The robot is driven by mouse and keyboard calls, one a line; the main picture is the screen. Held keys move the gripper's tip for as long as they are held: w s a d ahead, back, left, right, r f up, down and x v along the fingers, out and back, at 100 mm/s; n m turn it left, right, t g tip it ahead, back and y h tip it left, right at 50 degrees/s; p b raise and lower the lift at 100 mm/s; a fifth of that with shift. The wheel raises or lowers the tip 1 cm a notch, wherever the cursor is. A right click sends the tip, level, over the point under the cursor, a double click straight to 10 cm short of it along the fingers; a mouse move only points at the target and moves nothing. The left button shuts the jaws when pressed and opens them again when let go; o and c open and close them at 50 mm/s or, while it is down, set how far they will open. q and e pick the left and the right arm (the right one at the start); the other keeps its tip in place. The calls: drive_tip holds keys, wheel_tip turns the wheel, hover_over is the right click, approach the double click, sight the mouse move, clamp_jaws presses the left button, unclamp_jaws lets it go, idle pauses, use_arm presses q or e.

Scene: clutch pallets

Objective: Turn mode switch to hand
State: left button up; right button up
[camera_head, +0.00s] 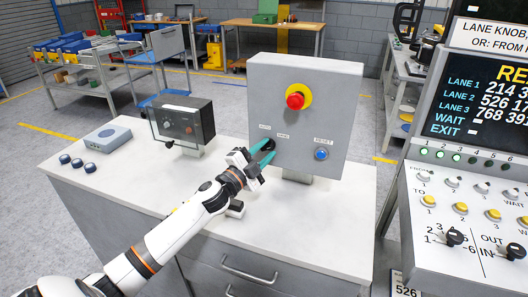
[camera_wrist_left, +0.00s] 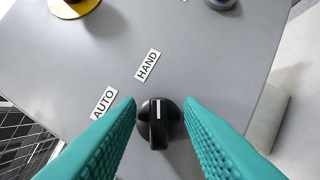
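The grey control box (camera_head: 300,110) stands on the white bench top. The mode switch is a black knob (camera_wrist_left: 158,123) with a white line, low on the box face in the left wrist view. The line points up in that picture, roughly toward the HAND label (camera_wrist_left: 147,66); the AUTO label (camera_wrist_left: 104,102) lies left of the knob. In the head view the knob is hidden by my left gripper (camera_head: 265,153). Its teal fingers stand on both sides of the knob, with slight gaps visible, so it looks open around it. My right gripper is not in view.
A red emergency button (camera_head: 295,101) on a yellow disc and a blue RESET button (camera_head: 321,154) are on the same face. A dark meter box (camera_head: 181,121), a grey-blue box (camera_head: 108,138) and several dark blue knobs (camera_head: 77,163) occupy the bench's left. A lane console (camera_head: 465,215) stands right.

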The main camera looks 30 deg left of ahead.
use_arm(q)
drive_tip(key=shift+s+a+f, duration=0.1)
drive_tip(key=shift+s+f, duration=0.1)
drive_tip(key=shift+s, duration=0.3)
drive_tip(key=b+v, duration=0.3)
drive_tip(key=v, duration=0.8)
